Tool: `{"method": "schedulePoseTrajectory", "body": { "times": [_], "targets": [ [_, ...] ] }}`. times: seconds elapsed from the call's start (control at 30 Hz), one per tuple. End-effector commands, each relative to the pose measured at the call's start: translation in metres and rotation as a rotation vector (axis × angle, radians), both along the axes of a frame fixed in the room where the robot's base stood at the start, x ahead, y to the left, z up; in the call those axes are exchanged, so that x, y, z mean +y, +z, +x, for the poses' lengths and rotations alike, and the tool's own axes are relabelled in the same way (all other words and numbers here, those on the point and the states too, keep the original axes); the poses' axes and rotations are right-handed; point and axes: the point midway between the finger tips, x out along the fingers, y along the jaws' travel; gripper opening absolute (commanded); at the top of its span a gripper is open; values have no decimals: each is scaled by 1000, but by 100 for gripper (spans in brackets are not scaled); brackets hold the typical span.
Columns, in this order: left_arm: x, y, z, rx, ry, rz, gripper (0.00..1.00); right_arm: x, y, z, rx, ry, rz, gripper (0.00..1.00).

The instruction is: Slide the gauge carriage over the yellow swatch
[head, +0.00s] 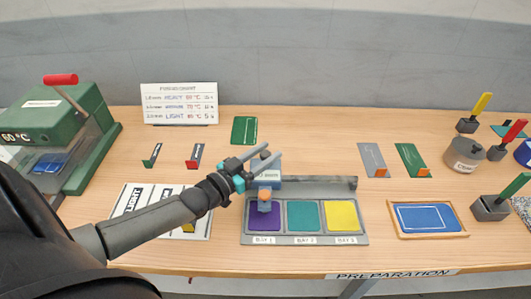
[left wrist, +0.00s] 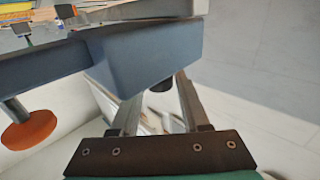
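The gauge carriage (head: 266,182) is a blue-grey block on the rail behind the swatch tray (head: 290,239). Its orange-topped probe (head: 264,195) stands over the purple swatch (head: 262,218) in the left bay. The teal swatch (head: 304,216) lies in the middle bay and the yellow swatch (head: 342,215) in the right bay. My left gripper (head: 262,157) is at the carriage's upper left, fingers apart. In the left wrist view, the carriage block (left wrist: 150,55) fills the space at the fingertips (left wrist: 160,95); contact is unclear. My right gripper is not in view.
A green press (head: 60,135) stands at the left. A white sheet (head: 135,200) lies left of the tray, partly under my arm. A blue framed panel (head: 428,218) lies to its right, with grey and green tags (head: 373,158) behind. The rail (head: 325,184) right of the carriage looks clear.

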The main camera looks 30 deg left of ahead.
Motion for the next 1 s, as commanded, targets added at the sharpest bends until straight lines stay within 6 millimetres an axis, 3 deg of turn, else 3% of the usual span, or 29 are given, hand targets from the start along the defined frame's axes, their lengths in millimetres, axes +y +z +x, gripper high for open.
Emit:
{"method": "schedulePoseTrajectory", "body": {
  "times": [0.03, 0.4, 1.0],
  "targets": [
    [0, 0, 0, 0, 0, 0, 39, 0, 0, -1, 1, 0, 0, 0],
    [0, 0, 0, 0, 0, 0, 0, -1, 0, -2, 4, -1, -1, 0],
    [0, 0, 0, 0, 0, 0, 0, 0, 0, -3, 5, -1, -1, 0]
  ]
}}
